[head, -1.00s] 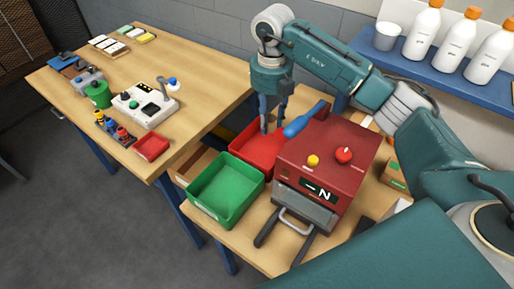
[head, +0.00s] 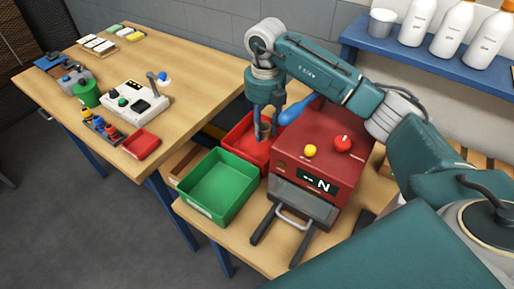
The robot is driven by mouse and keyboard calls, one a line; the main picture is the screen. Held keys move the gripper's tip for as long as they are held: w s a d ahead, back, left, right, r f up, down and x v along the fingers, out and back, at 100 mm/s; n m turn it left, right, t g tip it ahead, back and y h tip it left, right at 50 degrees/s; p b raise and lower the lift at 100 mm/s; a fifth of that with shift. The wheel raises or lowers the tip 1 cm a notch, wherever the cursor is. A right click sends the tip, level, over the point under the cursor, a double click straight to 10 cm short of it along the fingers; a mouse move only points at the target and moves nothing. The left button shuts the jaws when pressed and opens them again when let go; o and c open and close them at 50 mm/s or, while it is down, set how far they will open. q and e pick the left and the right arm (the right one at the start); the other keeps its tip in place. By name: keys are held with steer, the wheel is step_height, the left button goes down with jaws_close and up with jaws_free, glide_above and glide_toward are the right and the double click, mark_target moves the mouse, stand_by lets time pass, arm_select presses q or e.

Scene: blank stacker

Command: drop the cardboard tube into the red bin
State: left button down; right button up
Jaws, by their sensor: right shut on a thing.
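The red bin (head: 236,146) stands on the near bench between the green bin and the red machine. My right gripper (head: 265,134) reaches down from above, with its fingertips over or just inside the bin's right part. It is shut on a small, brownish piece between the fingers that looks like the cardboard tube (head: 264,127). The tube is small and mostly covered by the fingers, and whether it touches the bin floor cannot be told. My left gripper is not in view.
A red machine (head: 324,162) with a blue handle (head: 295,111) stands close to the right of the gripper. The green bin (head: 217,190) is in front of the red bin. A blue shelf (head: 400,57) with white bottles is behind my arm.

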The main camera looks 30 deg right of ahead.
steer(key=o, duration=0.9)
steer(key=shift+c, duration=0.2)
step_height(320, 180, up, 12)
